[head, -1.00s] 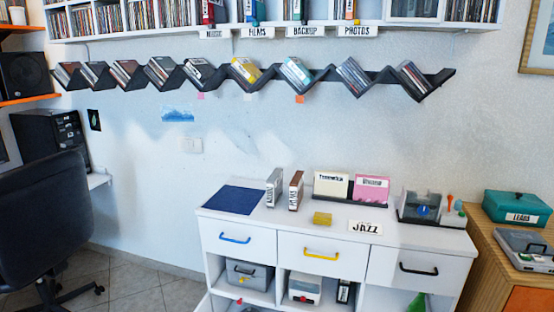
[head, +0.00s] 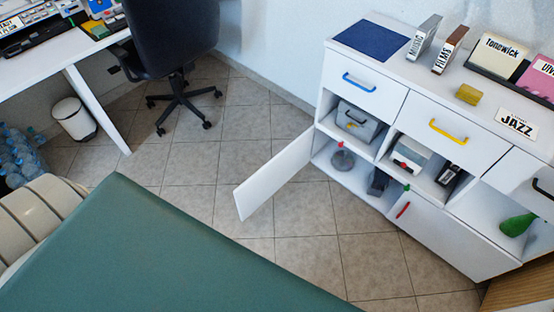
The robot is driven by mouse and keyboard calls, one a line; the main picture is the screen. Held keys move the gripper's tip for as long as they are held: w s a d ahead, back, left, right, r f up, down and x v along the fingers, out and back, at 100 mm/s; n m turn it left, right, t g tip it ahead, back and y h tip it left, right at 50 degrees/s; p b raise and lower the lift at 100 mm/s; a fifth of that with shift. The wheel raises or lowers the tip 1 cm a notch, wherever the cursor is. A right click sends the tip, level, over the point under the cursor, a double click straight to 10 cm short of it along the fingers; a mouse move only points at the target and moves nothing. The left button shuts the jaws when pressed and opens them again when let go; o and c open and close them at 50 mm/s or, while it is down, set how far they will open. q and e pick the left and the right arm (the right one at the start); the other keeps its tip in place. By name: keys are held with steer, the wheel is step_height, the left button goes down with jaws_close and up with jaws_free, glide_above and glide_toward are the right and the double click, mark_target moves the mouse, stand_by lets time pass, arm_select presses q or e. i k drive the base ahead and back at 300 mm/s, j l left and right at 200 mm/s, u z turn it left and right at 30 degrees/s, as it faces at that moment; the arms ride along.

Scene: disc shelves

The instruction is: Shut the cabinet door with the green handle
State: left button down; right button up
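The white cabinet (head: 365,98) stands at the right in the head view. A white door (head: 275,172) at its lower left stands wide open, swung out over the floor. No green handle shows; the outer face of this open door is turned away from me. The lower door beside it (head: 450,238) has a red handle (head: 403,210) and looks shut. Neither gripper is in view.
A green-topped surface (head: 150,255) fills the lower left foreground. A dark office chair (head: 175,40) and a white bin (head: 75,118) stand at the back left. Tiled floor (head: 200,185) lies clear between them and the open door.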

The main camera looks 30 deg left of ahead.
mark_target(254, 192)
steer(key=j+z, duration=0.3)
steer(key=j, duration=0.9)
steer(key=j+z, duration=0.3)
steer(key=j, duration=0.9)
steer(key=k+j+z, duration=0.4)
steer(key=k+j, duration=0.9)
steer(key=i+j+z, duration=0.45)
steer(key=i+j, duration=0.6)
